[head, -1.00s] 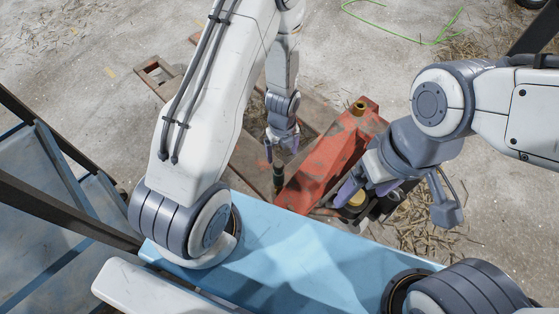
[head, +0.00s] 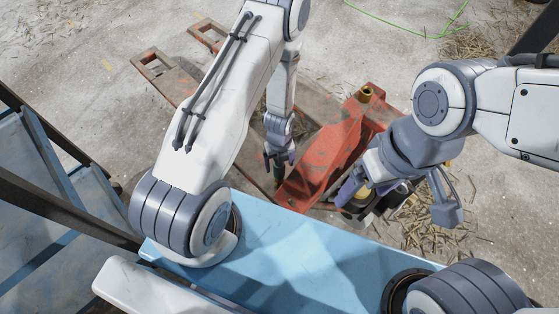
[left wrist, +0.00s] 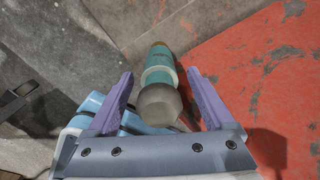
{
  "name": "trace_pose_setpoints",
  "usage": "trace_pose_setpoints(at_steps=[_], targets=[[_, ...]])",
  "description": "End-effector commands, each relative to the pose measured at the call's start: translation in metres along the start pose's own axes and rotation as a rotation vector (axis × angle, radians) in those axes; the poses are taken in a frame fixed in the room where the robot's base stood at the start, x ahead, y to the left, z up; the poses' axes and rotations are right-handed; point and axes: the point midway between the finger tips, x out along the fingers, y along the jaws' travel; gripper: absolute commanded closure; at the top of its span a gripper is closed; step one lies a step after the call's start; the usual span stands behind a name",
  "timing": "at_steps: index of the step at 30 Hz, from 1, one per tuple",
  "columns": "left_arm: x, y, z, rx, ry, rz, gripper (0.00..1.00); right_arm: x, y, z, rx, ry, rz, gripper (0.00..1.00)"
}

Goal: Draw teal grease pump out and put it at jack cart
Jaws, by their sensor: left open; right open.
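The teal grease pump (left wrist: 158,72) shows in the left wrist view as a teal body with a pale band and a rounded grey-brown end. My left gripper (left wrist: 160,84) is open, with a purple finger on each side of the pump; contact cannot be made out. In the head view my left gripper (head: 279,158) hangs over the pump, of which only a dark bit (head: 278,173) shows. The red, worn jack cart (head: 325,155) is just right of it. My right gripper (head: 368,192) is open at the cart's near right side, around or beside a dark yellow-topped part.
Rusty fork plates (head: 160,70) extend to the back left. A brass cap (head: 365,94) tops the cart. A blue surface (head: 290,250) lies in front, and a dark frame with blue panels (head: 45,150) stands at left. Straw litters the open concrete floor.

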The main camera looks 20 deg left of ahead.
Motion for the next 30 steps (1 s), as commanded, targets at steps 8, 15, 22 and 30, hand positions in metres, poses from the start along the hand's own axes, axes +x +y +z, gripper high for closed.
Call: trace_pose_setpoints(at_steps=[8,15,22,30], targets=[[0.0004,0.0001,-0.0001,0.0,0.0,0.0,0.25,-0.0001,0.0,0.0,0.0,0.0,0.0,0.14],[0.0003,0.0001,-0.0002,0.0,0.0,0.0,1.0,0.0,0.0,0.0,0.0,0.0,0.0,0.14],[-0.0001,-0.0001,0.0,0.0,0.0,0.0,1.0,-0.0001,0.0,0.0,0.0,0.0,0.0,0.14],[-0.0014,-0.0001,0.0,0.0,0.0,0.0,1.0,-0.0015,-0.0001,-0.0001,0.0,0.0,0.0,0.14]])
